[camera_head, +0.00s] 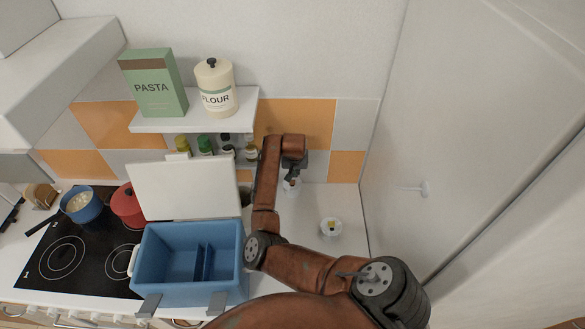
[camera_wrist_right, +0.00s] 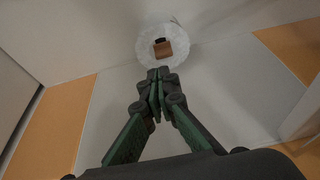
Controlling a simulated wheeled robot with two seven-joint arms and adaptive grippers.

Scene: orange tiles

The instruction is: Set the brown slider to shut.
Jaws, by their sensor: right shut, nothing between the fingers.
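The brown slider (camera_wrist_right: 165,49) shows in the right wrist view as a small brown block on a round white plate, with a dark slot beside it. My right gripper (camera_wrist_right: 158,74) is shut and empty, its fingertips just below the plate's lower edge in that view. I cannot tell whether they touch it. In the head view my right gripper (camera_head: 291,178) is small, near the tiled back wall, over a whitish thing; the slider cannot be made out there. My left gripper is not in view.
A blue divided box (camera_head: 185,290) with a raised white lid (camera_head: 185,190) stands left of my right arm. A small round white item (camera_head: 330,228) is on the counter at right. A shelf (camera_head: 195,123) holds pasta and flour. A white panel (camera_head: 460,150) bounds the right.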

